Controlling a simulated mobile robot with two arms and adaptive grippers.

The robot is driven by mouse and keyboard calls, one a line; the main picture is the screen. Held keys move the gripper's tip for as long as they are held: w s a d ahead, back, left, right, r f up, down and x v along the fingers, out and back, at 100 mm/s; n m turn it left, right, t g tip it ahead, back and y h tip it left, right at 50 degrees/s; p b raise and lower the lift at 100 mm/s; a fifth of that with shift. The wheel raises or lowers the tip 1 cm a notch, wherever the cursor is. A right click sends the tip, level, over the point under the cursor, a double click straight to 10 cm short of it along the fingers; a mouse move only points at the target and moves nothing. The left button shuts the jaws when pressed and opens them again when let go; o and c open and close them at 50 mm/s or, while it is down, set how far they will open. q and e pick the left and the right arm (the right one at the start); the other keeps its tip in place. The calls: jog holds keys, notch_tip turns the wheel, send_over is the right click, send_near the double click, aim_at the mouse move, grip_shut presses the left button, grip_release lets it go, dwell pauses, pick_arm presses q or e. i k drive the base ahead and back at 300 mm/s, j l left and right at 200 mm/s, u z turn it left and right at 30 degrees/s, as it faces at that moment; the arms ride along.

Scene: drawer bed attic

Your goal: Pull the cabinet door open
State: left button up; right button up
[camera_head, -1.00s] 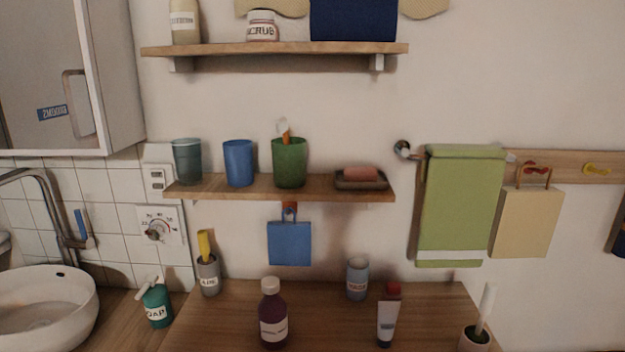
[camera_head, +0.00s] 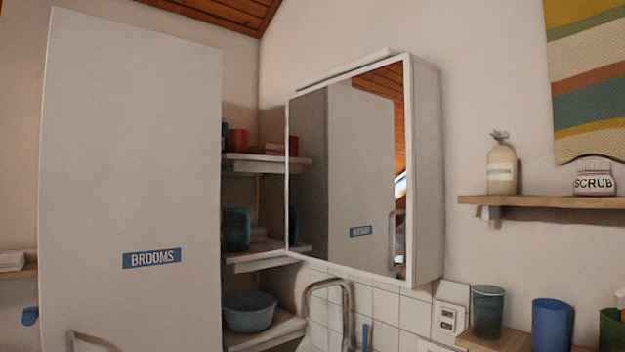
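A tall white cabinet door (camera_head: 130,160) with a blue BROOMS label (camera_head: 152,258) stands at the left. The top of its curved handle (camera_head: 95,340) shows at the bottom edge of the picture; the rest is cut off. A white wall cabinet (camera_head: 428,170) hangs right of centre. Its mirrored door (camera_head: 360,140) looks shut and reflects the tall white front and its label in reverse. A slim upright handle (camera_head: 397,238) shows near the mirror's lower right edge. Neither of my grippers is in view.
Corner shelves (camera_head: 270,257) between the cabinets hold cups and a grey-blue bowl (camera_head: 250,312). A tap (camera_head: 330,290) stands below the mirror. A shelf (camera_head: 540,201) at the right holds a bottle (camera_head: 502,165) and a scrub jar (camera_head: 595,178). Cups stand on a lower shelf (camera_head: 493,341).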

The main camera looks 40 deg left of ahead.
aim_at(350, 193)
jog(key=u, duration=1.1)
